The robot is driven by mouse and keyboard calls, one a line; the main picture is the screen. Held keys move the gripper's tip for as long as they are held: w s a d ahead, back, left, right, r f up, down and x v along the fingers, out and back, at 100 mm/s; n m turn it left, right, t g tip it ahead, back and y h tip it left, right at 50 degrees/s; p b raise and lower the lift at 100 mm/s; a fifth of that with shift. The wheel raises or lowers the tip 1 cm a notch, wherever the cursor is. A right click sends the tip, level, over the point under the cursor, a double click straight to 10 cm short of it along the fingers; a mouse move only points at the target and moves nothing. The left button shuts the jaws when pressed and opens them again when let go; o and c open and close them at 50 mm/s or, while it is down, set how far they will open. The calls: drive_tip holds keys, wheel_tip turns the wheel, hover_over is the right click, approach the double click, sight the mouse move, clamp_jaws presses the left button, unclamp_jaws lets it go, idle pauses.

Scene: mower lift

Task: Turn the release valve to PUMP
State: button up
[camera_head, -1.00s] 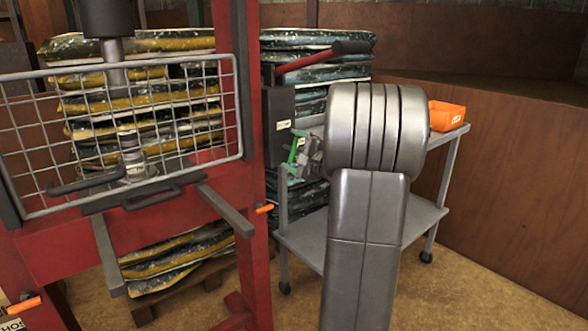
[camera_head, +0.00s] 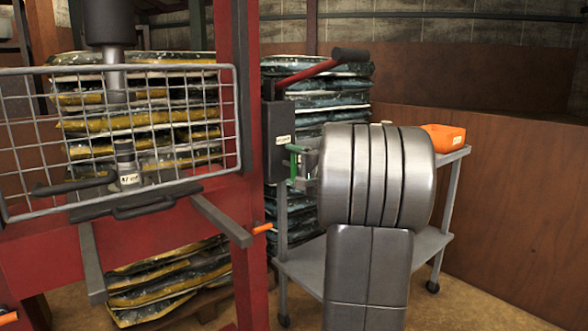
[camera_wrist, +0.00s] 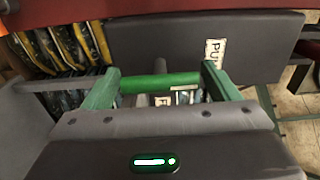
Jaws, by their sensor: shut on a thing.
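The release valve's bright green bar handle (camera_wrist: 160,84) lies crosswise between the two fingers of my gripper (camera_wrist: 161,79) in the wrist view. My gripper is shut on it. A white label (camera_wrist: 214,52) reading "PU..." is on the dark pump block (camera_wrist: 150,45) beside the right finger. Another label, partly hidden, shows behind the bar. In the head view the dark pump block (camera_head: 276,130) is on the red press post, and my gripper (camera_head: 298,162) reaches its right side. My arm hides most of the grip there, and the handle's exact setting cannot be told.
A red lever with a black grip (camera_head: 325,63) rises above the block. A grey cart (camera_head: 420,250) with an orange bin (camera_head: 444,138) stands behind my arm. Stacked bags (camera_head: 150,270) are behind the red frame (camera_head: 252,280) and wire guard (camera_head: 237,120).

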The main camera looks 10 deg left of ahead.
drive_tip(key=o, duration=0.9)
drive_tip(key=p+v, duration=0.2)
drive_tip(key=v, duration=1.1)
drive_tip(key=shift+s+d, duration=0.25)
drive_tip(key=shift+d, duration=0.05)
drive_tip(key=b+x, duration=0.2)
drive_tip(key=x, duration=1.2)
drive_tip(key=shift+d, duration=0.1)
